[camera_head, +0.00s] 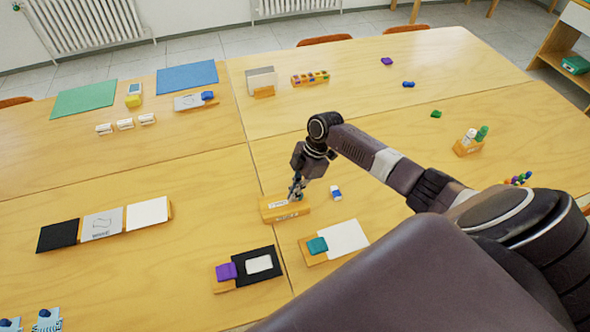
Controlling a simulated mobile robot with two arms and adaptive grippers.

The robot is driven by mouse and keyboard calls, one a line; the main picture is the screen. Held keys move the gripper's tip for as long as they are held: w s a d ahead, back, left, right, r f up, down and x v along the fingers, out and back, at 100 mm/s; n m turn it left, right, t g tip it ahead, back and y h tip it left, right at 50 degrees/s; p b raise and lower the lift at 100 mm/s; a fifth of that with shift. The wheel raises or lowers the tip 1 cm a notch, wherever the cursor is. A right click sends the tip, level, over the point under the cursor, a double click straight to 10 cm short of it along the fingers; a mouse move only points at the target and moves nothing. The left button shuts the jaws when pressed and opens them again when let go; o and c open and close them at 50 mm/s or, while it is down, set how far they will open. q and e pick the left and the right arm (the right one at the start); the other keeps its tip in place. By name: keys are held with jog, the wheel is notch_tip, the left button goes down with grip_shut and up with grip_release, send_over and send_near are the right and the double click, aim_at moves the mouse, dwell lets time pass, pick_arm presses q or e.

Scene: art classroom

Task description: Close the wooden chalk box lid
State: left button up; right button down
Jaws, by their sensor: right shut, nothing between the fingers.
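The wooden chalk box (284,211) sits near the middle of the tables, close to a seam between them. Something pale shows at its top; the lid's position is too small to make out clearly. My right gripper (295,194) reaches down from the right and is shut and empty. Its fingertips are at the box's top, over its right half, and hide part of it; I cannot tell whether they touch. My left gripper is not in view.
A small blue-and-white item (336,192) lies just right of the box. A white card with a teal block (317,245) and a black card with a purple block (226,271) lie in front.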

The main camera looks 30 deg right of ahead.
aim_at(277, 208)
jog(key=a, duration=0.1)
jog(key=a+p, duration=0.1)
jog(key=a+r, duration=0.1)
jog(key=shift+w+a, duration=0.25)
jog(key=b+v, duration=0.2)
jog(key=v, duration=0.7)
jog(key=shift+d+r+b, duration=0.25)
jog(key=shift+b, duration=0.05)
